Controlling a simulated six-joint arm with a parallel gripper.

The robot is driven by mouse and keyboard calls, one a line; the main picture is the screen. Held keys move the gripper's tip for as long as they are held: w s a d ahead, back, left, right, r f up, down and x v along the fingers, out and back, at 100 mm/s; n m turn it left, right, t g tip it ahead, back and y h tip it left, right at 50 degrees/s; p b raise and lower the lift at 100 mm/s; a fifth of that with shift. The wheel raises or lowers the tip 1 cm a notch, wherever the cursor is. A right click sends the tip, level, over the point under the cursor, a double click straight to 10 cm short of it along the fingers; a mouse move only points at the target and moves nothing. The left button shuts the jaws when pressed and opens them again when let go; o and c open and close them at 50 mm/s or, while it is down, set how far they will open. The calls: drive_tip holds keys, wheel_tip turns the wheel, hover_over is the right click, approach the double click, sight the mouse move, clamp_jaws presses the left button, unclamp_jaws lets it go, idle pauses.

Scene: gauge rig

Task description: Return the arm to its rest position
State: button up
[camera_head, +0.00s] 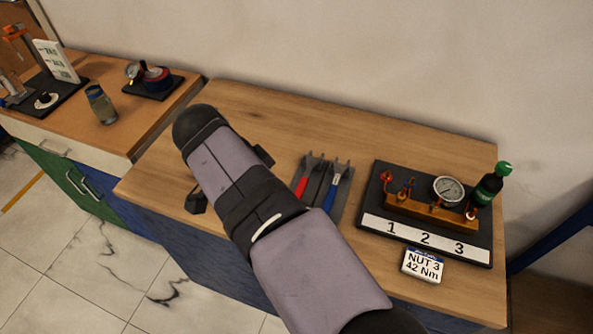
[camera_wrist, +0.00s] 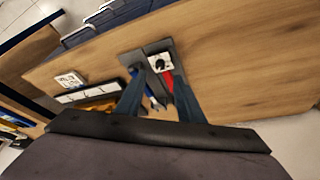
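My arm reaches over the wooden bench in the head view and hides most of my gripper there. In the wrist view my gripper (camera_wrist: 157,88) shows two dark fingers spread apart, with nothing visibly held between them. Beyond the fingers, a red-handled tool (camera_wrist: 168,82) and a blue-handled tool (camera_wrist: 152,97) show. In the head view the red-handled tool (camera_head: 301,186) and blue-handled tool (camera_head: 331,191) lie in a grey holder (camera_head: 345,205), just right of my arm.
Right of the holder, a black board (camera_head: 372,193) marked 1, 2, 3 bears an orange manifold (camera_head: 425,211) and round gauge (camera_head: 448,189). A green-capped bottle (camera_head: 487,187) stands beside it. A "NUT 3 42 Nm" card (camera_head: 423,266) is in front. A side bench (camera_head: 125,130) holds a jar (camera_head: 101,104).

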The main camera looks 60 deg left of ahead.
drive_tip(key=w+d+h+p, duration=0.1)
drive_tip(key=w+d, duration=0.3)
drive_tip(key=w, duration=0.5)
drive_tip(key=w+d+h, duration=0.1)
drive_tip(key=w+d, duration=0.4)
drive_tip(key=w, duration=0.3)
drive_tip(key=w+d+f+m+g, duration=0.1)
drive_tip(key=w+d+f+g, duration=0.1)
drive_tip(key=w+d, duration=0.95)
drive_tip(key=d+f+m+g+p, duration=0.1)
drive_tip(key=d+f+g+p, duration=0.1)
drive_tip(key=d, duration=1.8)
drive_tip(key=s+d+f, duration=0.2)
drive_tip(key=s+d, duration=0.1)
drive_tip(key=d, duration=0.3)
drive_tip(key=s+d+f+m, duration=0.1)
drive_tip(key=s+d, duration=0.3)
drive_tip(key=d, duration=0.3)
drive_tip(key=shift+s+d+f+y, duration=0.2)
drive_tip(key=shift+s+f+y, duration=0.05)
drive_tip(key=shift+f+y, duration=0.15)
